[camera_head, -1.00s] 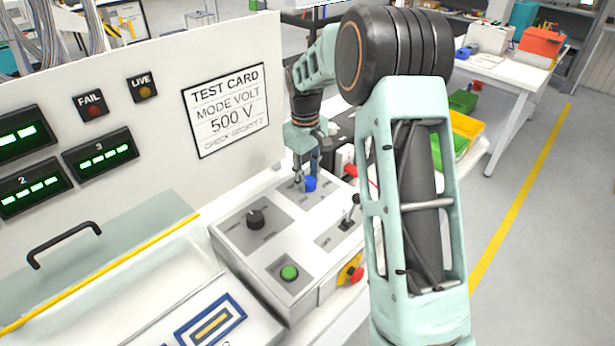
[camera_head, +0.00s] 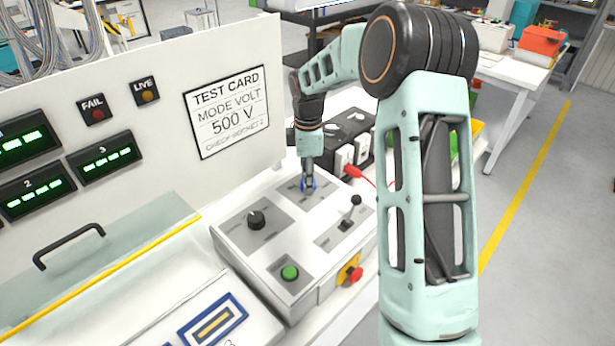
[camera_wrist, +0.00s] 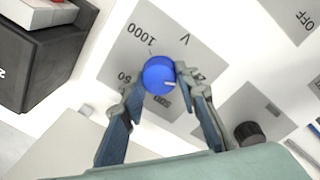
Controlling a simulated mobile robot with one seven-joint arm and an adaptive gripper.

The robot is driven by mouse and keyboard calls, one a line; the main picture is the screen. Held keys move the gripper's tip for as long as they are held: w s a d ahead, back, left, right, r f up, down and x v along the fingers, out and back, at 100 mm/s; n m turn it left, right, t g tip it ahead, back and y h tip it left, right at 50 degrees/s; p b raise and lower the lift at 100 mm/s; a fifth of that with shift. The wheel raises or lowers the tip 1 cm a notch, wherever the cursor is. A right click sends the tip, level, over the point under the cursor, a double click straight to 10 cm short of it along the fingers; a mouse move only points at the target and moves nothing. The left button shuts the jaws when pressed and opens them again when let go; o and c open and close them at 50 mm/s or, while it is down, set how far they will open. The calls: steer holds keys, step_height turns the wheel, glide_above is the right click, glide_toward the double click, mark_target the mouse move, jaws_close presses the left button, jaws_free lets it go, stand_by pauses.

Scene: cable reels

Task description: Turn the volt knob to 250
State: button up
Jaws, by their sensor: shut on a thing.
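The blue volt knob (camera_wrist: 158,75) sits on a grey plate of the control box and shows between my fingers in the wrist view. A short white mark on its top points to the lower right of that view. Around it I read an upside-down 1000, a 500 partly covered by the knob, and a label ending in 50 beside the left finger. My gripper (camera_wrist: 160,84) is shut on the knob, one finger at each side. In the head view, my gripper (camera_head: 308,183) points down at the knob (camera_head: 302,187), which is mostly covered by the fingers.
The control box (camera_head: 325,210) also carries a black knob (camera_head: 256,219), a lever (camera_head: 351,211), a green button (camera_head: 289,272) and a red stop button (camera_head: 354,274). A test card (camera_head: 227,110) reads MODE VOLT 500 V. A dark socket box (camera_head: 357,135) stands behind.

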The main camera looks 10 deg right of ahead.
steer(key=shift+n, duration=0.6)
steer(key=o, duration=1.2)
steer(key=shift+c, duration=0.2)
steer(key=shift+r, duration=0.1)
step_height(320, 180, up, 12)
steer(key=shift+s, duration=0.25)
